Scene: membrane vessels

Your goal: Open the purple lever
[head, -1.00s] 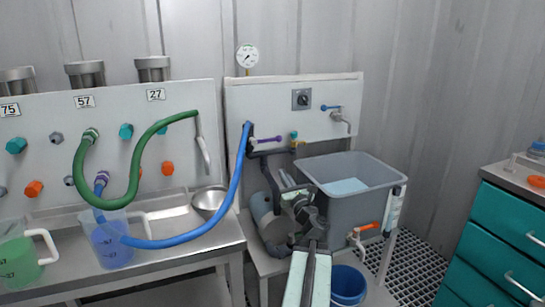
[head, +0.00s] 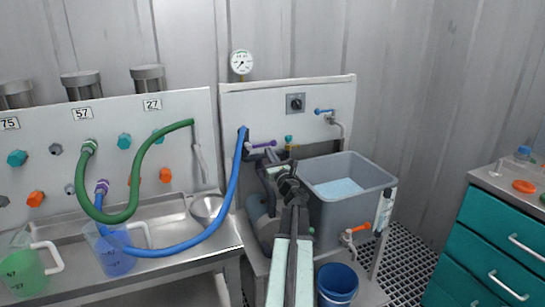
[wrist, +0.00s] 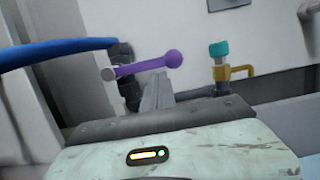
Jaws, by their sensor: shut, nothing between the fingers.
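The purple lever (head: 263,144) sits low on the left of the white panel, beside the end of the blue hose (head: 236,180). In the wrist view the lever (wrist: 142,66) lies nearly level, with its round knob at the right end and its pivot at the left. My gripper (wrist: 160,76) is shut and empty. Its fingertips are just below the lever's bar, left of the knob; I cannot tell whether they touch it. In the head view my gripper (head: 277,166) is small and partly merges with dark pipes.
A teal-topped brass valve (wrist: 220,62) stands right of the lever. The grey sink (head: 348,205) with bluish water lies to the right. A panel dial (head: 295,102), a blue-handled tap (head: 331,112) and an orange-handled tap (head: 355,230) are nearby. A blue bucket (head: 337,285) stands below.

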